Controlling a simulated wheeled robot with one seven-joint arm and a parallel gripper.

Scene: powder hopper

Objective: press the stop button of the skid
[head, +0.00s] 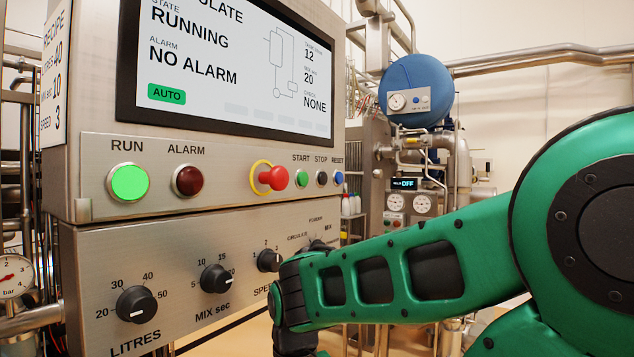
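The stop button (322,178) is a small black button under the label STOP on the steel control panel (232,205). It sits between the green start button (301,179) and the blue reset button (338,178). Nothing covers it. My green arm crosses the lower right, in front of the lower panel, and its dark joint hides part of that panel's right side. My gripper is not in view.
A red emergency knob (273,178) with a yellow ring sticks out left of the start button. The green RUN lamp (129,182) is lit. The screen (230,65) reads RUNNING, NO ALARM. Black dials (137,304) protrude below. Pipes and a blue vessel (416,88) stand behind.

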